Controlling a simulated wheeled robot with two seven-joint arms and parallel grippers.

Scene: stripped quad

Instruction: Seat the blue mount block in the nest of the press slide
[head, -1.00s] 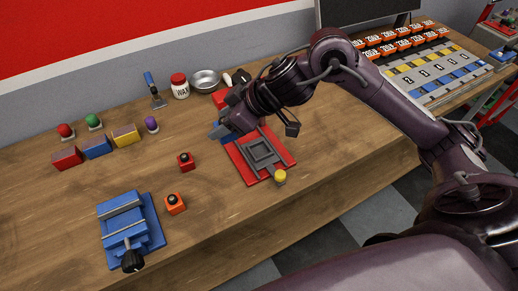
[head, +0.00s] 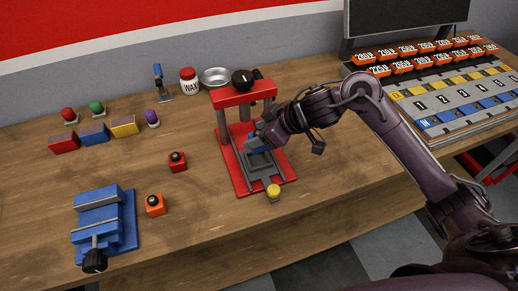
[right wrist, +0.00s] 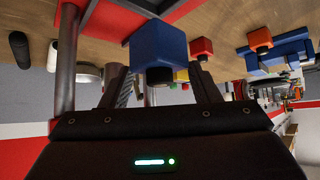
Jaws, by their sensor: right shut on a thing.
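The blue mount block (head: 253,139) is held by my right gripper (head: 262,133), just behind the open grey nest (head: 259,161) of the press slide. In the right wrist view the block (right wrist: 158,43) sits between the two fingers (right wrist: 160,82), with a dark round stub on it. The press has a red base (head: 284,172), grey posts and a red top (head: 245,95) with a black knob. The block looks apart from the nest, which appears empty; its height above the slide is hard to tell. My left gripper is not in view.
A yellow button (head: 273,192) stands at the slide's front end. A red block (head: 177,162), an orange block (head: 155,205) and a blue vise (head: 105,222) stand to the left. A wax jar (head: 188,81) and a metal bowl (head: 215,76) stand behind. The table between is clear.

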